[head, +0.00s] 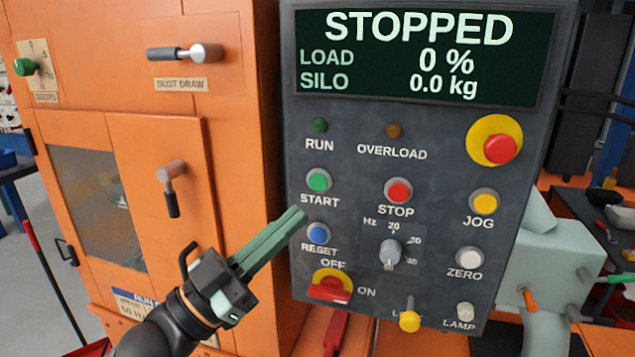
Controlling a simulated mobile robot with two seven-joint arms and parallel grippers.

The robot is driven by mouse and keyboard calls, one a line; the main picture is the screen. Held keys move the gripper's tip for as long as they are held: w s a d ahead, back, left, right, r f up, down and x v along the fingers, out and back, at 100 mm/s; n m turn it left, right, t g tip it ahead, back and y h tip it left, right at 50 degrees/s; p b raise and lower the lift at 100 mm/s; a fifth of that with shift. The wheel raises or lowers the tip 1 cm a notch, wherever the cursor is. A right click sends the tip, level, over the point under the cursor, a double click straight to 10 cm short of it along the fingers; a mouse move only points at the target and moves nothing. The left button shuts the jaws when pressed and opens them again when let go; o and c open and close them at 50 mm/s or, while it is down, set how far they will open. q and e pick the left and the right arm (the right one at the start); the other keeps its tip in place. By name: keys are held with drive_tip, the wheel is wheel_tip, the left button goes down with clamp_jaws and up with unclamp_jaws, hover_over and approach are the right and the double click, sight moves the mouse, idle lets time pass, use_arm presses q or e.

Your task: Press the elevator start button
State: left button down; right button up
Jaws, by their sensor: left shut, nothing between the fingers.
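The green START button (318,181) is on the upper left of the grey control panel (350,120), above its START label. The panel's display (420,56) reads STOPPED, with load 0 % and silo 0.0 kg. My left gripper (300,215) is shut and empty, its green fingers pointing up and right. In the picture its tips lie just below and left of the START button, close to the blue RESET button (318,233). I see no contact with the button, though depth is hard to judge. My right gripper is not in view.
The red STOP button (398,191), yellow JOG button (484,203) and red emergency stop (499,148) are to the right. A red rotary switch (331,287) and a speed knob (390,251) are lower. The orange cabinet (250,150) with protruding handles (171,187) is at left.

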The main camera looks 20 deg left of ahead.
sight(304, 202)
use_arm(q)
drive_tip(key=shift+w+d, duration=0.15)
drive_tip(key=shift+w, duration=3.4)
drive_tip(key=shift+w+p, duration=0.35)
drive_tip(key=shift+w, duration=0.1)
drive_tip(key=shift+w, duration=0.4)
drive_tip(key=shift+s, duration=0.85)
drive_tip(key=shift+p, duration=0.3)
